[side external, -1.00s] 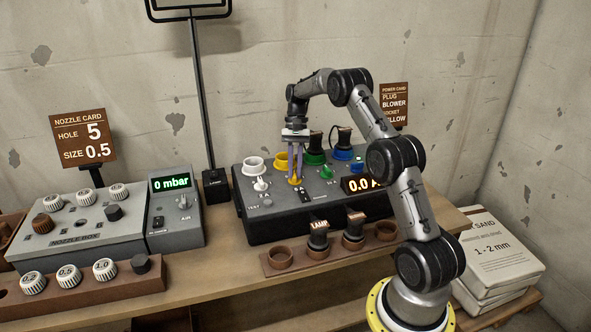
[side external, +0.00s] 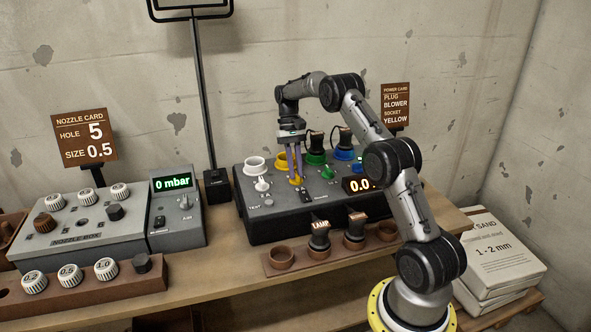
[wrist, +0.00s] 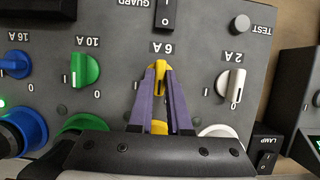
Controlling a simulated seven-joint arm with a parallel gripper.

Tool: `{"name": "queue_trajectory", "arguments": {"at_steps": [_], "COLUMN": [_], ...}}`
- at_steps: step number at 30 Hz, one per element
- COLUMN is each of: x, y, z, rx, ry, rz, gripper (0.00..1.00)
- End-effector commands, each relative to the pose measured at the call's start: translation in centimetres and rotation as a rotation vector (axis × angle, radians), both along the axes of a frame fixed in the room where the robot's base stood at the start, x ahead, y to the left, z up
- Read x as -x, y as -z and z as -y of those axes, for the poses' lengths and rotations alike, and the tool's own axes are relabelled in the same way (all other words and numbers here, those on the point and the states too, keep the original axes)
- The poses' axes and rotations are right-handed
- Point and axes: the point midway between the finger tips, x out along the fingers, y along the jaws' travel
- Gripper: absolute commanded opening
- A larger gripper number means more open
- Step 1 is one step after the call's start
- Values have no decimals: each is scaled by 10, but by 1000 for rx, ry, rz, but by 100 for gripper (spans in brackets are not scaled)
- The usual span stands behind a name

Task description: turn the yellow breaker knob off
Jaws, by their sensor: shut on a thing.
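The yellow breaker knob (side external: 297,181) is on the sloped front of the dark power box (side external: 290,222), under the yellow socket. In the wrist view the yellow knob (wrist: 159,72) is at the 6 A mark, which appears upside down. My gripper (side external: 296,178) reaches down to it with purple fingers. In the wrist view my gripper (wrist: 158,78) has a fingertip on each side of the knob and is shut on it. The fingers hide part of the knob, so its exact angle is hard to tell.
A white knob (wrist: 234,84) and a green knob (wrist: 85,70) flank the yellow one. Sockets stand behind, with black plugs in the green (side external: 316,147) and blue ones. A brown rack (side external: 330,257) with plugs lies in front. The nozzle box (side external: 70,225) is at left.

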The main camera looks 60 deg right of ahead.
Motion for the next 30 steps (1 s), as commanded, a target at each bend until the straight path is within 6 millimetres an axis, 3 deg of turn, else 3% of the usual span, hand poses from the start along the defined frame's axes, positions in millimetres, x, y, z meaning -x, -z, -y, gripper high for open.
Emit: {"name": "queue_trajectory", "arguments": {"at_steps": [6, 7, 11, 22, 30], "x": [0, 0, 0, -2, -13], "y": [-1, -1, -1, -4, -40], "z": [0, 0, 0, 2, 13], "rx": [1, 1, 1, 2, 3], "ry": [-3, -3, -1, 0, 0], "rz": [0, 0, 0, 2, 4], "gripper": [0, 21, 45, 46, 46]}}
